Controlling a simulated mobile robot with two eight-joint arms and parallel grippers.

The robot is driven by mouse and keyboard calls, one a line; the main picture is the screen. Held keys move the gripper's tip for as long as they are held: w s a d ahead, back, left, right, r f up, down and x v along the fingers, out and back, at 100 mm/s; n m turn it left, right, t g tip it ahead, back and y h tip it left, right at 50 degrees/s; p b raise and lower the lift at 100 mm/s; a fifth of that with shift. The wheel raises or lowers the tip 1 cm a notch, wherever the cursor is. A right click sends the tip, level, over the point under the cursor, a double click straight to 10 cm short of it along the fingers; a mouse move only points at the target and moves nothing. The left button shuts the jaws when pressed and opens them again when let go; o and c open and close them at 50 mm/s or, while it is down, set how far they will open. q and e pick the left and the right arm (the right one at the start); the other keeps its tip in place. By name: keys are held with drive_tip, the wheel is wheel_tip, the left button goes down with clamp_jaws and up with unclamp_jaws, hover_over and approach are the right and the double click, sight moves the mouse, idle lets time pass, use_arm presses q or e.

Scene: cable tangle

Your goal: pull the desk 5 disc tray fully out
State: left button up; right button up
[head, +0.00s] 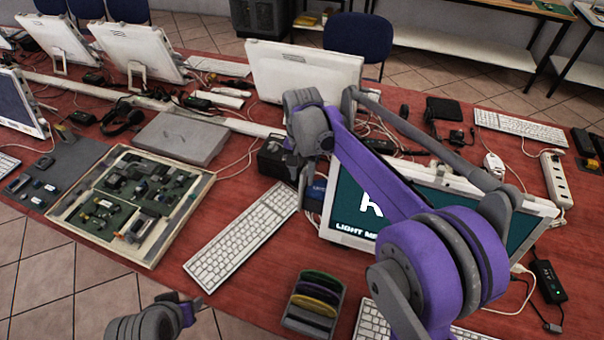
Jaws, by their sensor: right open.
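My right arm reaches up from the lower right. Its gripper (304,188) points down behind the screen's left edge, beside a small black box (272,158) and the top of a white keyboard (242,238). It is open, and I see nothing between its fingers. My left gripper (186,308) is low at the bottom edge, in front of the table; its finger opening cannot be made out. I cannot pick out the desk 5 disc tray for certain. My right arm hides part of the area behind the lit screen (350,214).
A rack of coloured discs (314,303) stands near the front edge. A framed circuit board (132,203) and a flat grey case (180,138) lie at left. White monitors (305,72), loose cables and a power strip (556,180) crowd the red table (225,290).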

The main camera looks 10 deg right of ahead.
clamp_jaws()
idle(1.4)
